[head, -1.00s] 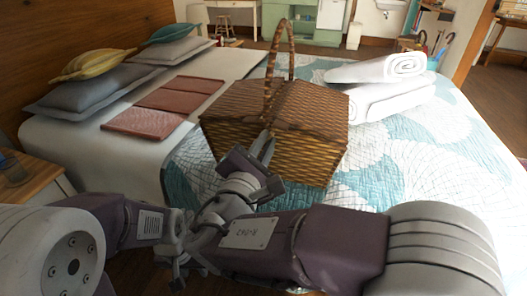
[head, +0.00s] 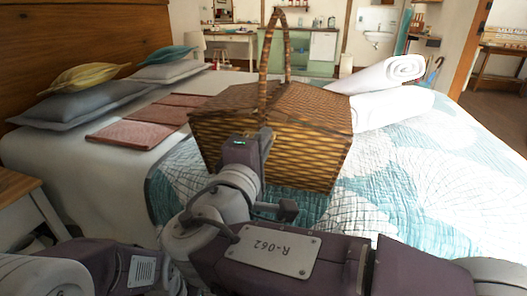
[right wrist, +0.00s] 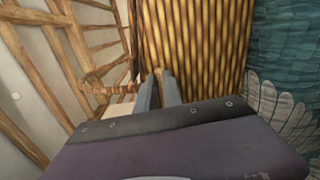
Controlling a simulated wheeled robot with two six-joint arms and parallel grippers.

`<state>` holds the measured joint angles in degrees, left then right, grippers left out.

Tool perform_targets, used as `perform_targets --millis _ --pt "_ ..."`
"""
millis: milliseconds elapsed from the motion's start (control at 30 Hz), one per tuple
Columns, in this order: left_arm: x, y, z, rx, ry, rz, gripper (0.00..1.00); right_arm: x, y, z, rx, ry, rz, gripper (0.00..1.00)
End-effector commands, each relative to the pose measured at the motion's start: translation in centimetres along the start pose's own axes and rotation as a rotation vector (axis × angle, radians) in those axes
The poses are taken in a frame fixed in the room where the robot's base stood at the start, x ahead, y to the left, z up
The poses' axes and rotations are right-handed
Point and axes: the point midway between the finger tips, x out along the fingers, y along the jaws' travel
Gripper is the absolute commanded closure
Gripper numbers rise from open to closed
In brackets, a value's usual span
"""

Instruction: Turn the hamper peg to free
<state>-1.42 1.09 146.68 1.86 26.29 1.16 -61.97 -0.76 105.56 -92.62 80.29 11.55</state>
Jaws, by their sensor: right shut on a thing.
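The wicker hamper (head: 290,150) stands on the bed with its lid halves down and its hoop handle (head: 272,50) upright. My right gripper (head: 265,138) is at the hamper's front, near the lid edge. In the right wrist view the woven wall (right wrist: 200,45) fills the upper middle, and my right gripper's two fingers (right wrist: 160,78) are close together against it. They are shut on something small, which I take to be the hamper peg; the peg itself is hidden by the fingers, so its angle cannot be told. My left gripper is out of view; only its arm shows.
Rolled white towels (head: 390,90) lie right of the hamper. Folded reddish cloths (head: 135,132) and pillows (head: 85,90) lie to the left. The patterned quilt (head: 430,180) is clear at the front right. A wooden bedside table (head: 15,190) stands at the left edge.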

Motion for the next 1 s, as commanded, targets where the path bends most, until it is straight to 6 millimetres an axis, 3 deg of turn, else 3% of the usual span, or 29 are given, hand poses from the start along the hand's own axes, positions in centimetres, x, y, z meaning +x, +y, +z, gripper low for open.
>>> perform_targets --millis 200,733,800,833,1000 --pt "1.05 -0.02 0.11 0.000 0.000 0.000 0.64 -0.01 -0.38 -0.04 0.057 0.000 -0.003 1.00" --pt "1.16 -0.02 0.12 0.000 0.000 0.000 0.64 -0.01 -0.26 -0.04 0.076 0.000 -0.003 1.00" --pt "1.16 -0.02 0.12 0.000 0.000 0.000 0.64 -0.01 -0.26 -0.04 0.076 0.000 -0.003 0.73" --pt "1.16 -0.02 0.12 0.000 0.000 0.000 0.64 -0.01 -0.25 -0.04 0.076 0.000 -0.003 0.67" --pt "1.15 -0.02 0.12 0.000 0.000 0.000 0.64 -0.01 -0.20 -0.03 0.076 0.000 -0.002 0.67"
